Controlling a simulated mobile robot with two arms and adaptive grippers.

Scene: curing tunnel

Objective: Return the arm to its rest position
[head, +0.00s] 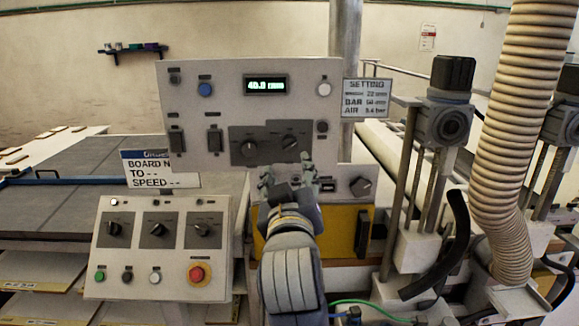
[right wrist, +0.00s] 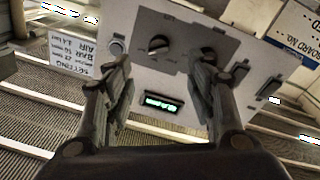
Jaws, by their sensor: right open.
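My right arm reaches up from the bottom centre of the head view. Its right gripper (head: 287,176) is open, in front of the lower edge of the upper control panel (head: 220,110). In the right wrist view the two fingers of this gripper (right wrist: 162,68) stand apart with nothing held between them. Beyond them the panel shows upside down, with a left knob (right wrist: 158,44), a right knob partly behind a finger, and a lit green display (right wrist: 162,103). I cannot tell whether a fingertip touches the panel. My left gripper is not in view.
A lower control box (head: 150,262) with knobs and a red button (head: 197,274) stands left of my arm. A yellow panel (head: 340,232) is behind the wrist. To the right are a black-topped post unit (head: 450,105) and a ribbed hose (head: 515,130).

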